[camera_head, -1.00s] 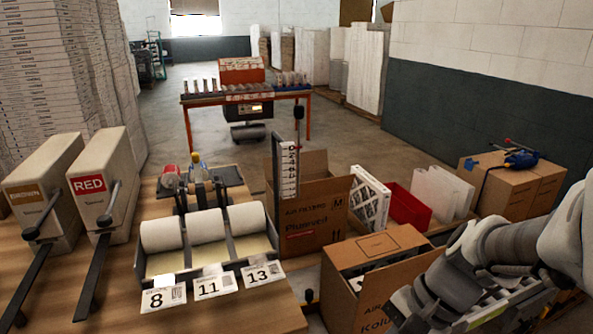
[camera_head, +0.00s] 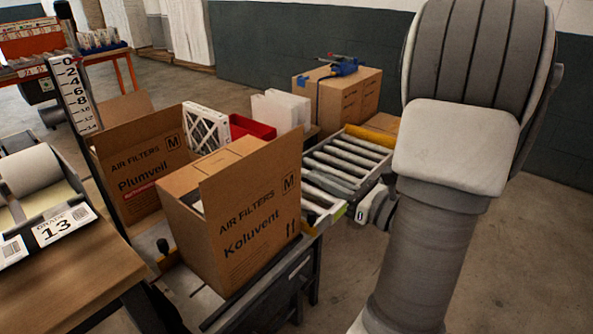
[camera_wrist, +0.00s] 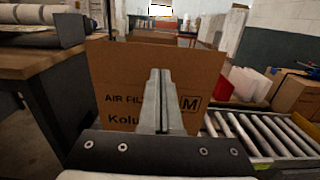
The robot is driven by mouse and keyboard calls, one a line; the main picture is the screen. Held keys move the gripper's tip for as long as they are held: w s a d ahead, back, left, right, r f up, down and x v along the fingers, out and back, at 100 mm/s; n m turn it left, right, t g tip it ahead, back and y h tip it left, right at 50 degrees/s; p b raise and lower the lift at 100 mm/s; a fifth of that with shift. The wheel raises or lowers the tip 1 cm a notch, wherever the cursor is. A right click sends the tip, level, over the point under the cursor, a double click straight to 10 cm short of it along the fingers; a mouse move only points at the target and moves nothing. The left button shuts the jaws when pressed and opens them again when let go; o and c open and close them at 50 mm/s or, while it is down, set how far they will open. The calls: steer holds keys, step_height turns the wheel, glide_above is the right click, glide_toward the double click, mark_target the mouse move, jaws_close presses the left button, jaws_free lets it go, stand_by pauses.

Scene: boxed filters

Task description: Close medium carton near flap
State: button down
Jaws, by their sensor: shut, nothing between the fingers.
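The Koluvent carton (camera_head: 250,225), marked M, stands in the middle of the head view. Its near flap (camera_head: 250,175) stands upright in line with the printed near face and rises above the top. Brown flaps (camera_head: 215,165) lie over the top behind it, with a gap at the left. In the wrist view the carton's printed near side (camera_wrist: 120,75) faces me. My gripper (camera_wrist: 160,75) is shut and empty, pointing at that side and covering part of the print. I cannot tell whether it touches. My arm fills the right of the head view and the fingertips are not visible there.
A taller open Plumveil carton (camera_head: 140,170) stands behind left. A roller conveyor (camera_head: 345,160) runs to the right, with a red bin (camera_head: 250,127) and white filters (camera_head: 285,108) beyond. A wooden table (camera_head: 90,265) is at the left. Floor is clear at far right.

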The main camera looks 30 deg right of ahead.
mark_target(261, 148)
steer(key=b+x, duration=0.2)
steer(key=x, duration=1.1)
steer(key=shift+w+a+r, duration=0.15)
steer(key=shift+a, duration=0.05)
steer(key=shift+w+r, duration=0.1)
steer(key=shift+r, duration=0.05)
